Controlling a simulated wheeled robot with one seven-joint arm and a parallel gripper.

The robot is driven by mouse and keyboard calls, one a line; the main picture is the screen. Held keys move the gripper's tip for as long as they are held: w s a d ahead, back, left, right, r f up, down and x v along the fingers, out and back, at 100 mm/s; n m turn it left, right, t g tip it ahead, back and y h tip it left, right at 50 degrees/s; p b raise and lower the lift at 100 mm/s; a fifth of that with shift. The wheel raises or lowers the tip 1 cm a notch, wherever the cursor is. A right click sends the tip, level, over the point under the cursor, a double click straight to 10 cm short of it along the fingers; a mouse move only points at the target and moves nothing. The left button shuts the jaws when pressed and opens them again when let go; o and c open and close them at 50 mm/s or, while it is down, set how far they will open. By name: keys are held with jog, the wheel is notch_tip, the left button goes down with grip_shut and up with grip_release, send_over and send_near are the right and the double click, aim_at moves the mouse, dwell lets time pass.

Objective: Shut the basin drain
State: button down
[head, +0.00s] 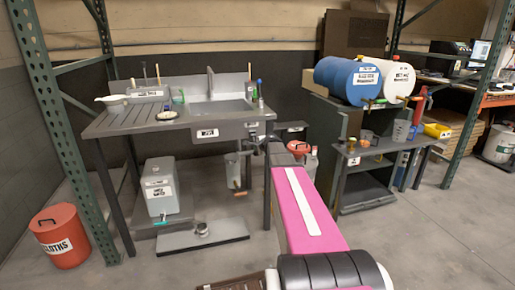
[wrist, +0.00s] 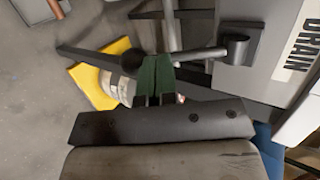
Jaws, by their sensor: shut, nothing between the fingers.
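The grey basin (head: 218,107) is set in a dark bench at the back. In the wrist view, a white DRAIN label (wrist: 302,55) is on a grey panel at the upper right. Beside it is a dark round fitting (wrist: 238,46) with a grey bar running left from it, behind my fingers. My gripper (wrist: 156,76) has green fingers, shut and empty, near this bar. I cannot tell if they touch it. In the head view, my gripper is small at the basin's front right, beyond my pink arm, and hard to make out. The drain opening is not clearly visible.
A clear container (head: 233,170) is under the basin's right side, and a grey box (head: 160,188) is at lower left. A red CLOTHS bin (head: 60,237) stands left. A dark rack with a blue drum (head: 346,80) stands right. The front left floor is mostly clear.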

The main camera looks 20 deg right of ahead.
jog(key=shift+w+f, duration=0.6)
jog(key=shift+f, duration=0.05)
jog(key=shift+w+f, duration=0.1)
jog(key=shift+w, duration=0.05)
dwell(0.4)
jog(key=s+f+v, duration=0.1)
jog(key=f+v, duration=0.1)
jog(key=v, duration=1.2)
jog(key=shift+s+f, duration=0.2)
jog(key=shift+s, duration=0.15)
jog(key=s+a+f+n+g+h, duration=0.1)
jog(key=s+a+f+n+g, duration=0.2)
jog(key=s+a+f+n, duration=0.2)
jog(key=s+a+f+n+g, duration=0.4)
jog(key=s+a+f+n, duration=0.2)
jog(key=s, duration=0.6)
jog(key=s+a+f+n+g+h, duration=0.1)
jog(key=s+a+f+n+g, duration=0.3)
jog(key=s+f, duration=0.4)
jog(key=shift+s+a+n+h, duration=0.2)
jog(key=shift+a+n+h, duration=0.1)
jog(key=shift+a+n, duration=0.6)
